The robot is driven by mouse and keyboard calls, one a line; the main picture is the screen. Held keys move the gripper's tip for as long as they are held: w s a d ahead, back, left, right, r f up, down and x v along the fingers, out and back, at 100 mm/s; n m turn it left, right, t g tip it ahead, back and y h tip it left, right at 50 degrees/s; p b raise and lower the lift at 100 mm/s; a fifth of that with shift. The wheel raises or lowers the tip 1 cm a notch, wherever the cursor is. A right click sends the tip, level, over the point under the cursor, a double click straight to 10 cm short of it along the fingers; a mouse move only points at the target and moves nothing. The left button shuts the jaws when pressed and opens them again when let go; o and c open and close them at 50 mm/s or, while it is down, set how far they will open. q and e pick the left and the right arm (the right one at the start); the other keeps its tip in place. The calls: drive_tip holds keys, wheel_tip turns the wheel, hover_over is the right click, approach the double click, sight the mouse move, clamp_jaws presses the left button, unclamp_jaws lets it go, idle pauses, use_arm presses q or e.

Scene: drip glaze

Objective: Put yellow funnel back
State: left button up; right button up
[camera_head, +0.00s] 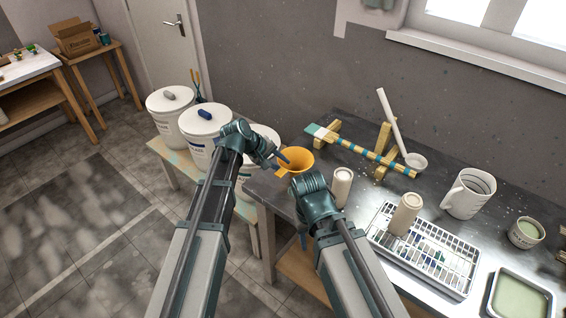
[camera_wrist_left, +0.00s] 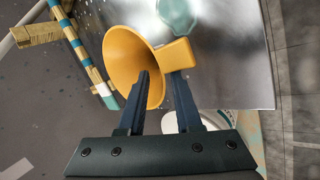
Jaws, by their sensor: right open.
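The yellow funnel (camera_head: 299,158) is at the near left corner of the metal table, its wide mouth tilted upward. My left gripper (camera_head: 280,158) reaches it from the left. In the left wrist view, the fingers (camera_wrist_left: 161,78) straddle the rim of the funnel (camera_wrist_left: 125,62), one inside the mouth and one against the block-like handle. They appear shut on it. Whether the funnel touches the table is not clear. My right gripper (camera_head: 308,183) is just right of and below the funnel, open; its fingertips are mostly hidden by its own wrist.
A cup (camera_head: 341,186) stands close right of my right gripper; another (camera_head: 406,214) stands on the white rack (camera_head: 455,262). A striped stick (camera_head: 365,153) rests on wooden blocks behind, with a ladle (camera_head: 397,130) near it. White buckets (camera_head: 200,128) stand left on a bench.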

use_arm(q)
drive_tip(key=p+v, duration=0.7)
drive_tip(key=v, duration=0.3)
drive_tip(key=shift+r, duration=0.15)
drive_tip(key=s+d+f+m+g+y, duration=0.1)
drive_tip(key=s+m+y, duration=0.3)
drive_tip(key=s, duration=0.7)
drive_tip(key=s+d+f+m+g+y, duration=0.2)
drive_tip(key=s+m, duration=0.4)
drive_tip(key=s, duration=0.5)
drive_tip(key=shift+f+g+y, duration=0.5)
drive_tip(key=shift+f+y, duration=0.15)
drive_tip(key=shift+y, duration=0.25)
drive_tip(key=shift+s+d, duration=0.1)
